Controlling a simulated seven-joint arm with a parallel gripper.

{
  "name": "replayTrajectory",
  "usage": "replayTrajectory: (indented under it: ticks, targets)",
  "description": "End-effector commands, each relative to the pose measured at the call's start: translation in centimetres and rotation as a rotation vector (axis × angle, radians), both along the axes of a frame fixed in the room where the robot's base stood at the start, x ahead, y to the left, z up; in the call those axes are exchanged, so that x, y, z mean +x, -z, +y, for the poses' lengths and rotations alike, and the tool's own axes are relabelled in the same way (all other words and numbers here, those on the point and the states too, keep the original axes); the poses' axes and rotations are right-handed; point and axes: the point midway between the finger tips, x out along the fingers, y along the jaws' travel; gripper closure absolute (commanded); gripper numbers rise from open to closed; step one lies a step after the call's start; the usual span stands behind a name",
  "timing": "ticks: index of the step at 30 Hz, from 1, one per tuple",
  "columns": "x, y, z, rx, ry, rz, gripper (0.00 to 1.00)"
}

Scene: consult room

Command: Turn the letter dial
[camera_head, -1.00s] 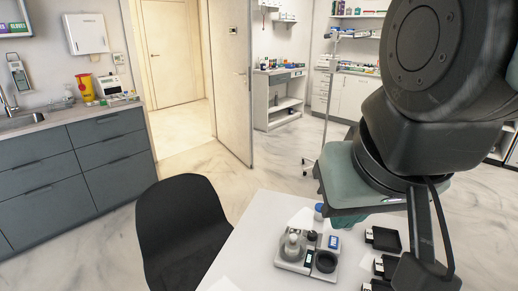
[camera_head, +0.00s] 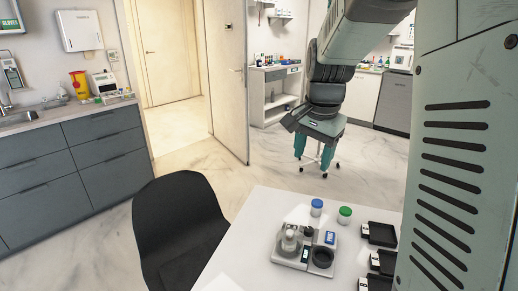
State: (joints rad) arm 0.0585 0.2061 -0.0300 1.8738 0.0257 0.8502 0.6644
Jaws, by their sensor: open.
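On the white table (camera_head: 263,205) sits a small pale device (camera_head: 288,263) with a silver rounded piece (camera_head: 289,243), a black round part (camera_head: 322,257) and small displays. No letters can be read on it, so I cannot tell which part is the letter dial. My gripper (camera_head: 313,161) is open and empty. It points down, with its two teal fingers apart, and shows above and behind the device in the picture, clear of it.
A blue-capped jar (camera_head: 317,207) and a green-capped jar (camera_head: 345,214) stand behind the device. Several black trays (camera_head: 380,233) lie to its right. A black chair (camera_head: 180,235) is at the table's left. Grey drawers (camera_head: 75,170) line the left wall.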

Motion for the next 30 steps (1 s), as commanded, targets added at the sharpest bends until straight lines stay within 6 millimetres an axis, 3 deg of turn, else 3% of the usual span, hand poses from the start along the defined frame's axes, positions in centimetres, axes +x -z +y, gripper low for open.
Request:
replayTrajectory:
  ticks: [1,6,12,15,23,30]
  targets:
    - [2.0,2.4,-0.7,0.012,0.063,0.033,0.40]
    - [7.1,10.1,-2.7,0.045,0.279,0.107,0.40]
    - [10.3,18.8,-4.6,0.063,0.486,0.176,0.40]
    - [10.9,21.5,-5.2,0.066,0.546,0.193,0.40]
    - [11.1,24.3,-5.5,0.067,0.588,0.207,0.40]
    - [11.0,28.8,-5.5,0.067,0.585,0.209,0.40]
